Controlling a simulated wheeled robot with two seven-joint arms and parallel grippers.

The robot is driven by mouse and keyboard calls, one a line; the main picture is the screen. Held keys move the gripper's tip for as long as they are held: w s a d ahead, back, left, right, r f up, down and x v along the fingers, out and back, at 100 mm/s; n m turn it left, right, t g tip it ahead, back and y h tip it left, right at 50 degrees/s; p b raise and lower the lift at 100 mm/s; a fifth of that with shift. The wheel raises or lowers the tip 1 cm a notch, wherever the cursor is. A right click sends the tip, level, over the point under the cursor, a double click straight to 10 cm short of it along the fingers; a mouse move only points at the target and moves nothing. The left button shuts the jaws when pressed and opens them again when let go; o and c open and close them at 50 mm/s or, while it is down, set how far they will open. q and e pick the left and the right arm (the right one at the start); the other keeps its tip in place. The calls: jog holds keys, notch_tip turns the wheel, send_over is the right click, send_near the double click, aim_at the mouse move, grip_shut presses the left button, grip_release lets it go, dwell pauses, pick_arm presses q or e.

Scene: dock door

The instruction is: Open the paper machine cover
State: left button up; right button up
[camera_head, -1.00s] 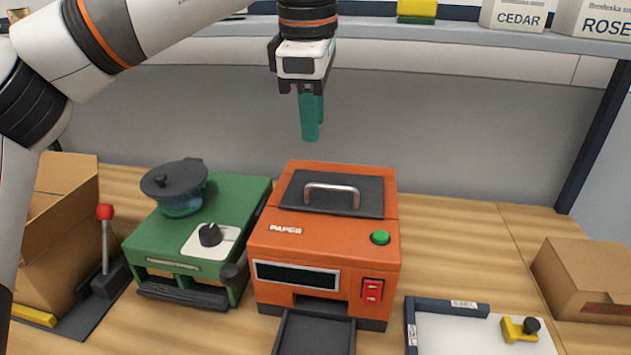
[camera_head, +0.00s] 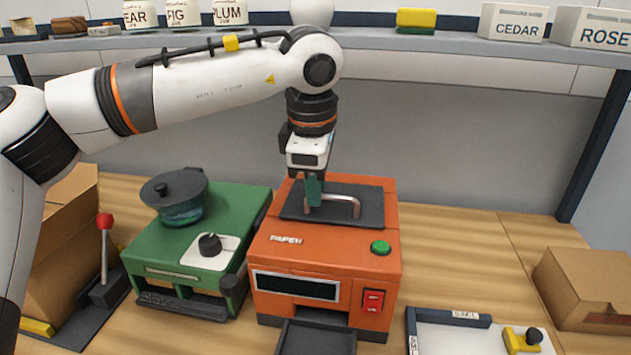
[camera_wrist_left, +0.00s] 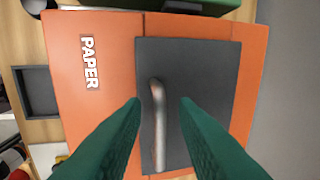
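The orange paper machine (camera_head: 325,262) stands on the bench, with a dark grey cover (camera_head: 370,206) on top that lies flat and closed. A silver bar handle (camera_head: 345,198) is fixed on the cover. My left gripper (camera_head: 314,192) points down at the handle's left part in the head view. In the left wrist view, its green fingers (camera_wrist_left: 160,112) are spread to either side of the handle (camera_wrist_left: 158,125), with a gap on each side. The cover (camera_wrist_left: 215,75) also shows there. My right gripper is not in view.
A green stove-like unit (camera_head: 195,245) with a dark pot (camera_head: 178,200) stands close left of the machine. A red-knobbed lever (camera_head: 104,250) and carton are farther left. A white tray (camera_head: 450,335) and a cardboard box (camera_head: 585,288) are at right. A shelf (camera_head: 420,42) runs above.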

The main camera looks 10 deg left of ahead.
pick_arm(q)
grip_shut()
jog(key=shift+r, duration=0.1)
